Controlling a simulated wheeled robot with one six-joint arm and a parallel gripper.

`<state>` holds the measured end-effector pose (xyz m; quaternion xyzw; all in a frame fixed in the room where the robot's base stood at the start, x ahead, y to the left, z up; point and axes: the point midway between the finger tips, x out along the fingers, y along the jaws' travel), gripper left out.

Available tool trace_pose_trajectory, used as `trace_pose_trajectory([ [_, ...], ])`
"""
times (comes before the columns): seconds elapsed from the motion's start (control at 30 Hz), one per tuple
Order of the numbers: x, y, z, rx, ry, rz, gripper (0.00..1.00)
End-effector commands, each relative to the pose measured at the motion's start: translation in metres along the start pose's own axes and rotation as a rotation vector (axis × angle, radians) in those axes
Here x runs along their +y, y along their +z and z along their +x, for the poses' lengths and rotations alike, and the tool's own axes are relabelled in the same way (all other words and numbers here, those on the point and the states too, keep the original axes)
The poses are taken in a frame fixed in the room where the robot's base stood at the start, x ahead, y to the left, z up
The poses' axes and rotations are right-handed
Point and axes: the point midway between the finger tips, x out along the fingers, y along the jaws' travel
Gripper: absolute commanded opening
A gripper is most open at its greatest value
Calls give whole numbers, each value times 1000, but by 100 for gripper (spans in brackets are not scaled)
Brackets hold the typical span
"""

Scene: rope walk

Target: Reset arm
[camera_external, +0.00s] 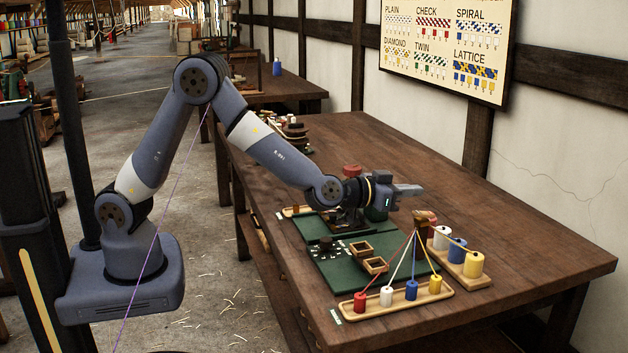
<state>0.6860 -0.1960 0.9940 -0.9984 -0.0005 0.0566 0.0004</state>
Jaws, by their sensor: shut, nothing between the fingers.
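My gripper (408,190) is at the end of my bent arm, above the green mat (345,283) on the wooden table. It points to the right, roughly level, and its fingers are closed with nothing seen between them. It is apart from the cords and spools in front of it. My arm reaches from its base at the left over the table's near edge.
A wooden tray (437,296) holds red, white, blue and yellow bobbins, with cords rising to a brown wooden piece (425,218). Thread spools (473,264) stand on a wooden board to the right. Two small open boxes (375,265) sit on the mat. The table's right side (540,250) is clear.

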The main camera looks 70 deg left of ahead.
Motion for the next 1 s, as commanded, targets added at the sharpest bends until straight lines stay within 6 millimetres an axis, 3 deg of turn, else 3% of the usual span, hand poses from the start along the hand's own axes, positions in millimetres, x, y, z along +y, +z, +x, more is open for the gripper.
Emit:
trace_pose_trajectory([
  [0.43, 0, 9, -12, 100, 2, -2, 0],
  [0.87, 1, 12, -95, 96, 4, -1, 0],
  [1.0, 0, -22, -95, 100, 2, -6, 0],
])
